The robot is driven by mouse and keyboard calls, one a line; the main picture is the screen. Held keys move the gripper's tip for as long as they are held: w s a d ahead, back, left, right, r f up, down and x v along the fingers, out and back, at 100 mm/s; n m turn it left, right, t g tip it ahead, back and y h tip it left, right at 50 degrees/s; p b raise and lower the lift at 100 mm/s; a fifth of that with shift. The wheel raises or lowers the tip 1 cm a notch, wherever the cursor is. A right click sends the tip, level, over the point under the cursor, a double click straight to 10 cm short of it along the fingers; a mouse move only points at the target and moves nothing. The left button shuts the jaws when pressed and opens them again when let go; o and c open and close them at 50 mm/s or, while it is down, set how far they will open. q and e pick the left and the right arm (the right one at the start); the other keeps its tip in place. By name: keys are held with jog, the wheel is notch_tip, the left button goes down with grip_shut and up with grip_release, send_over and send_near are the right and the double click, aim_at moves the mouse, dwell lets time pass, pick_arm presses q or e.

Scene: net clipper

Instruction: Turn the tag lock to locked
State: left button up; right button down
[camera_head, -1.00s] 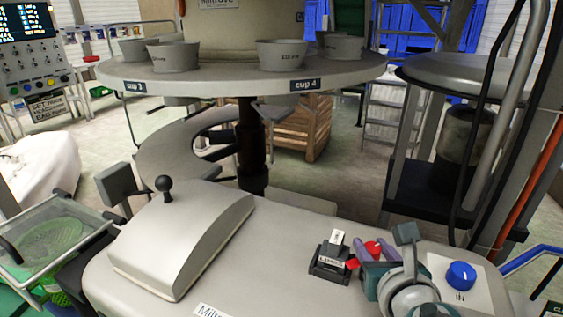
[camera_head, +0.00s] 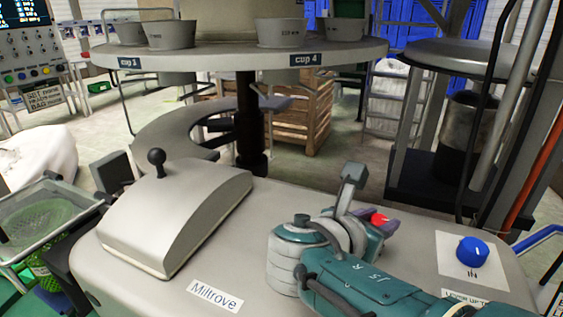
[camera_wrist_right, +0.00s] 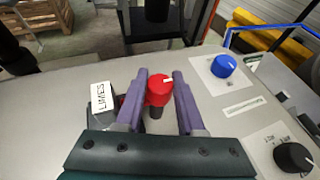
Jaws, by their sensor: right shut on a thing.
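A red knob (camera_wrist_right: 159,90) with a white mark on top stands on the grey machine top. My right gripper (camera_wrist_right: 161,75) is shut on it, with one purple finger on each side. The red knob (camera_head: 381,217) also shows in the head view, just behind my teal right wrist, with a purple finger (camera_head: 389,228) beside it. My arm hides this block in the head view. My left gripper is not in view.
A blue knob (camera_head: 473,251) on a white plate is to the right of the gripper. A black knob (camera_wrist_right: 294,157) is at the lower right in the wrist view. A curved grey cover (camera_head: 178,215) with a black ball lever (camera_head: 157,158) stands on the left.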

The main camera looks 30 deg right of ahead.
jog(key=shift+m+g, duration=0.3)
jog(key=c, duration=0.5)
grip_release()
